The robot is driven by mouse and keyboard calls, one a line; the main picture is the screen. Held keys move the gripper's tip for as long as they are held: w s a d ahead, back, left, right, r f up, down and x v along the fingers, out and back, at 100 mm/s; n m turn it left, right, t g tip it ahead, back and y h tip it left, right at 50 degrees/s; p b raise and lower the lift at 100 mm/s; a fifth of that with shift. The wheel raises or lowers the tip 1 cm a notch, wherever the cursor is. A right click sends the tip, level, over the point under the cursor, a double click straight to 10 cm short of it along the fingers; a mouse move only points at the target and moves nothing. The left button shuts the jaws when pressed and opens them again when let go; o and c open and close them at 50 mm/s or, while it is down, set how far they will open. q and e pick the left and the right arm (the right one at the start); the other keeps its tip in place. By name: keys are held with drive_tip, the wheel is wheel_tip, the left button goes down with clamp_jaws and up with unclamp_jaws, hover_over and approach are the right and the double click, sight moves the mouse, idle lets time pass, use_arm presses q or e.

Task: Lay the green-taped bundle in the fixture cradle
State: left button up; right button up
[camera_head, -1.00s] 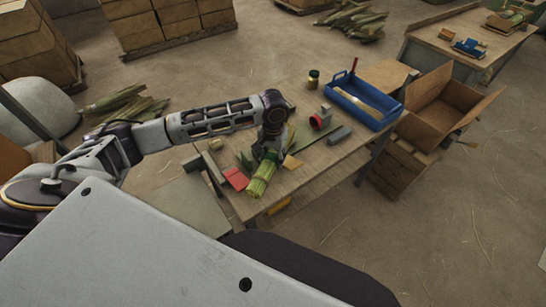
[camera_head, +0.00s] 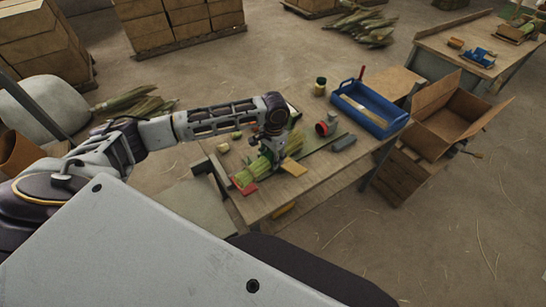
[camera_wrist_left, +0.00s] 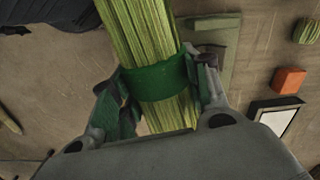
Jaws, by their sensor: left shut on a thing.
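The green-taped bundle (camera_head: 252,172) is a sheaf of pale green stalks over the near part of the workbench (camera_head: 300,186). In the left wrist view its dark green tape band (camera_wrist_left: 160,90) sits between the two fingers, and the stalks (camera_wrist_left: 138,32) run on past them. My left gripper (camera_head: 270,154) is shut on the bundle at the band. I cannot tell whether the bundle touches anything beneath it. I cannot clearly make out the fixture cradle; a flat grey-green piece (camera_wrist_left: 218,55) shows beside the bundle in the left wrist view. My right gripper is not in view.
A red block (camera_head: 249,189) lies by the bundle's near end. A blue tray (camera_head: 368,108), red clamp-like item (camera_head: 324,128), grey block (camera_head: 343,142) and jar (camera_head: 320,86) occupy the bench's right side. An open cardboard box (camera_head: 445,115) stands to the right.

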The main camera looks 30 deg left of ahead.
use_arm(q)
drive_tip(key=m, duration=0.4)
drive_tip(key=shift+w+a+f+m, duration=0.15)
drive_tip(key=shift+a+f+m, duration=0.05)
drive_tip(key=shift+a+m, duration=0.1)
drive_tip(key=m, duration=0.4)
drive_tip(key=shift+w+a+f+m, duration=0.1)
drive_tip(key=shift+w+f+m, duration=0.05)
drive_tip(key=shift+m, duration=0.15)
drive_tip(key=m, duration=0.4)
drive_tip(key=shift+w+a+f+m, duration=0.1)
drive_tip(key=shift+w+f+m, duration=0.05)
drive_tip(key=shift+m, duration=0.15)
drive_tip(key=m, duration=0.5)
drive_tip(key=shift+w+f, duration=0.1)
drive_tip(key=m, duration=0.5)
drive_tip(key=shift+w+m, duration=0.15)
drive_tip(key=shift+m, duration=0.25)
drive_tip(key=m, duration=0.4)
drive_tip(key=shift+m, duration=0.3)
drive_tip(key=m, duration=0.5)
drive_tip(key=shift+w+m+h, duration=0.1)
drive_tip(key=shift+m+h, duration=0.2)
drive_tip(key=shift+m, duration=1.1)
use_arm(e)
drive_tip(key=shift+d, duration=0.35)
use_arm(q)
drive_tip(key=shift+m, duration=0.5)
